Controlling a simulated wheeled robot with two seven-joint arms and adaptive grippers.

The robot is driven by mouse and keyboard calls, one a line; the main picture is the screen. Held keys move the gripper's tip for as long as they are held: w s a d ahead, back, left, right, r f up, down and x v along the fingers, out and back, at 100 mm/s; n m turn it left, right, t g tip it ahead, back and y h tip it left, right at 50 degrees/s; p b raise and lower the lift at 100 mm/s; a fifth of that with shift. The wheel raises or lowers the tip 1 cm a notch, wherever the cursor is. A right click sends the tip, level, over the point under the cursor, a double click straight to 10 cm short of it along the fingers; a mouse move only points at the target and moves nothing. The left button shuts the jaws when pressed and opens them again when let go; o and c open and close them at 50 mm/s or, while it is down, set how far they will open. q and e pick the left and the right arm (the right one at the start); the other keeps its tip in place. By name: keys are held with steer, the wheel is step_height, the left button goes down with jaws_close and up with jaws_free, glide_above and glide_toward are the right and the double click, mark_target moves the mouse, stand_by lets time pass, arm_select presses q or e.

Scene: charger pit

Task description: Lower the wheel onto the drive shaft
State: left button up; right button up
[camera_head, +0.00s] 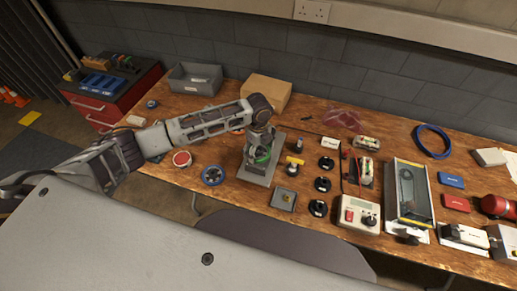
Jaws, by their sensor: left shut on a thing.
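My left gripper (259,143) points down over a grey stand (256,176) near the middle of the bench. It is shut on a green wheel (262,156), of which only part of the rim shows below the fingers. The wheel is just above or at the stand; I cannot tell whether it touches. The drive shaft is hidden behind the gripper and wheel. My right gripper is not in view.
A blue-rimmed wheel (212,175) and a red round button (181,158) lie left of the stand. A yellow-handled part (294,164) and black discs (322,184) stand close on its right. A cardboard box (268,91) is behind. A control box (358,214) sits further right.

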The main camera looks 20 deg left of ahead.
mark_target(259, 153)
arm_select(q)
steer(key=shift+p, duration=0.35)
steer(key=shift+f+b, duration=0.5)
steer(key=shift+f, duration=0.9)
stand_by(1.2)
steer(key=shift+f, duration=0.15)
stand_by(0.8)
steer(key=o, duration=1)
steer(key=shift+f, duration=0.1)
steer(key=shift+c, duration=0.8)
steer(key=shift+r+p, duration=1.6)
steer(key=shift+p, duration=0.1)
steer(key=shift+r+p, duration=1)
steer(key=shift+r, duration=0.5)
